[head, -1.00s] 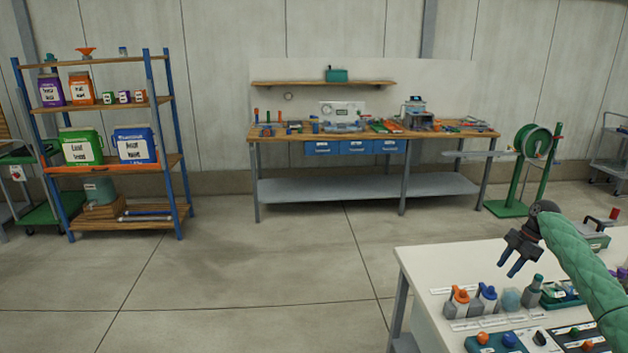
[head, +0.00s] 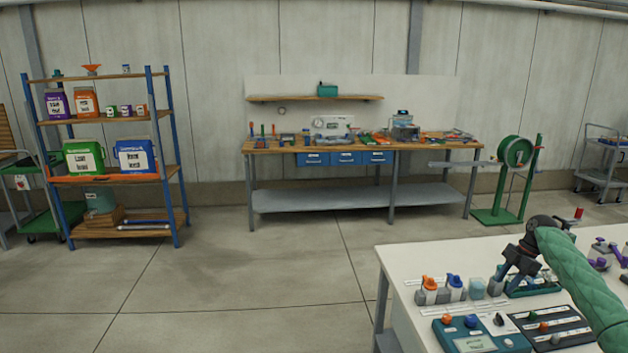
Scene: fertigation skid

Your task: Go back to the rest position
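My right gripper (head: 510,277) comes in from the right on a green-sleeved arm. Its dark fingers point down and to the left, and they look apart with nothing between them. It overlaps the back part of the white table in the picture, near the small bottles; I cannot tell how high it is above them. My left gripper is not in view.
The white table (head: 393,262) at lower right carries orange-capped (head: 429,291) and blue-capped bottles (head: 455,288) and control boxes (head: 470,335). A workbench (head: 250,147), a shelf rack (head: 172,110) and a green hose reel (head: 515,152) stand behind. The floor at lower left is clear.

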